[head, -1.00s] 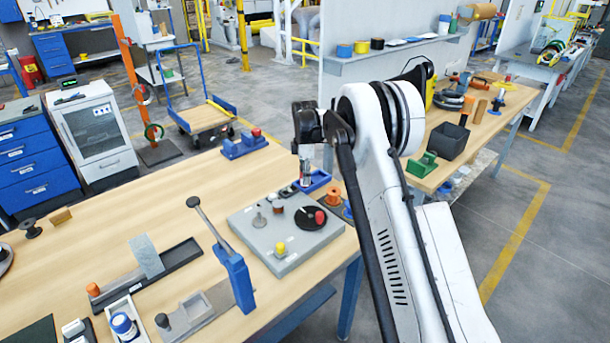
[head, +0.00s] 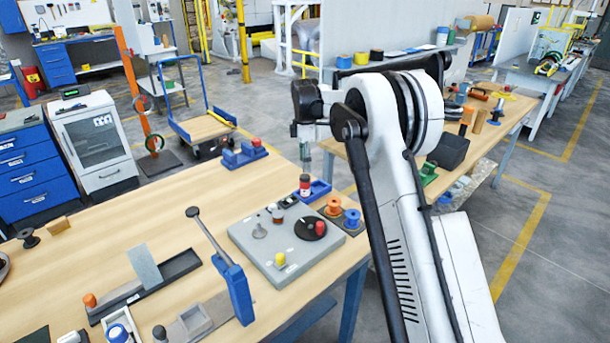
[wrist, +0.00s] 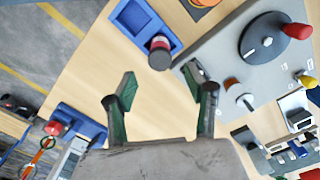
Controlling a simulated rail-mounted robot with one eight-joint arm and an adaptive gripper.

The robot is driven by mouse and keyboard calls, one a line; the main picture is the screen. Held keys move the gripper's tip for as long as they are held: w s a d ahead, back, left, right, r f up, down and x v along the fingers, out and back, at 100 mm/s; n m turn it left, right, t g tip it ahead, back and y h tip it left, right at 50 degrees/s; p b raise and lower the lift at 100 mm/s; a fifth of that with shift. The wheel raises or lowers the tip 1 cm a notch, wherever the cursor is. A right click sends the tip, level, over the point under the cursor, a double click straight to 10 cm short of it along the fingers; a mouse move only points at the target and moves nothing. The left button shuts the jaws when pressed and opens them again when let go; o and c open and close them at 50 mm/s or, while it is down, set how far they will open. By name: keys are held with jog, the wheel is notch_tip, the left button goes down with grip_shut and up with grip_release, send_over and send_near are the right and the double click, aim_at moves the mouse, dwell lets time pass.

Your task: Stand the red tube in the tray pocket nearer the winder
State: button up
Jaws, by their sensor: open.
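The red tube (head: 305,185), red with dark ends and a pale band, stands upright in the blue tray (head: 322,188). In the wrist view the tube (wrist: 160,50) is at the tray's end nearer the grey winder plate (wrist: 228,62); the tray's other pocket (wrist: 132,16) looks empty. The winder (head: 275,245) has a black disc with a red knob. My gripper (wrist: 168,90) is open and empty, its green-padded fingers apart from the tube. In the head view my gripper (head: 305,155) is above the tray area.
Orange and blue spools (head: 343,212) stand beside the tray on a dark mat. A blue fixture (head: 245,154) sits at the table's back edge. A lever press (head: 232,280) stands left of the winder. Bare tabletop lies between the blue fixture and the winder.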

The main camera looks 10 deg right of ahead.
notch_tip(320, 180, up, 2)
jog(key=shift+r, duration=0.25)
jog(key=s+r+m+t, duration=0.2)
jog(key=s+r+m, duration=0.2)
jog(key=s+r, duration=0.55)
jog(key=s+r+m+t, duration=0.1)
jog(key=s+r+m, duration=0.45)
jog(key=s, duration=0.75)
jog(key=s+f+m+t, duration=0.2)
jog(key=s+f+m, duration=0.1)
jog(key=s, duration=1.1)
jog(key=s+f+m+t, duration=0.2)
jog(key=s+f+m, duration=0.1)
jog(key=s, duration=1.1)
jog(key=shift+m, duration=0.85)
jog(key=shift+s+f, duration=0.1)
